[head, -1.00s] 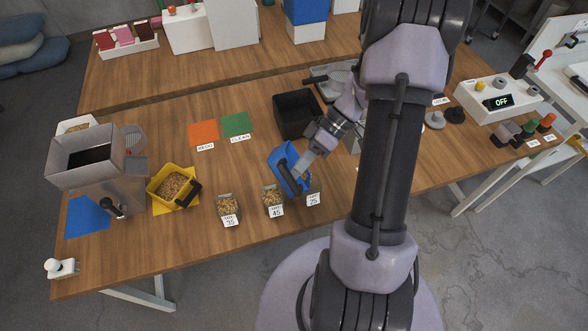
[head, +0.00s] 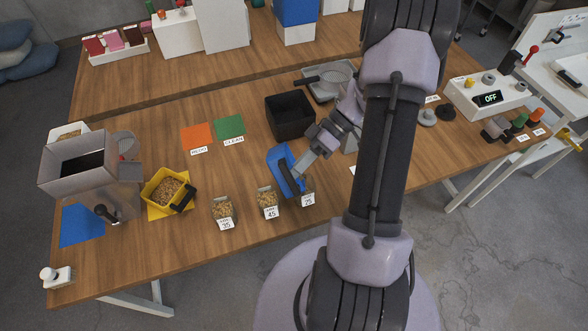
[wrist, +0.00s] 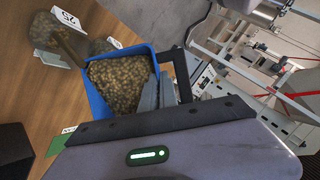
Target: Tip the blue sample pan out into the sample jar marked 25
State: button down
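The blue sample pan (head: 279,158) is held above the table, beside the jar marked 25. In the wrist view, the pan (wrist: 92,99) is full of brown pellets, and its black handle (wrist: 183,74) shows at right. My gripper (head: 298,169) is shut on the pan at its handle side; its grey fingers (wrist: 150,94) show there too. The jar marked 25 (head: 308,198) stands at the right end of the jar row, partly hidden by the pan and gripper. In the wrist view, this jar (wrist: 45,33) is at upper left, apart from the pan, with brownish contents.
Jars marked 45 (head: 267,201) and 35 (head: 222,211) with pellets stand left of it. A yellow pan (head: 165,190) with pellets sits farther left. A black bin (head: 290,114) stands behind the blue pan. Orange (head: 196,137) and green (head: 229,126) mats lie flat.

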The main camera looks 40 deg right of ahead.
jog(key=shift+s+d+y, duration=0.1)
jog(key=shift+d+y, duration=0.3)
jog(key=shift+f, duration=0.1)
jog(key=shift+s+d+f+y, duration=0.1)
jog(key=shift+s+d+y, duration=0.1)
jog(key=shift+d+y, duration=0.3)
jog(key=shift+t, duration=0.3)
jog(key=shift+s+d+f+n+y+p, duration=0.2)
jog(key=shift+d+n+y+p, duration=0.15)
jog(key=shift+d+y, duration=0.15)
jog(key=shift+d, duration=0.1)
jog(key=shift+s+d+f+y, duration=0.2)
jog(key=shift+d+y, duration=0.25)
jog(key=shift+y, duration=0.15)
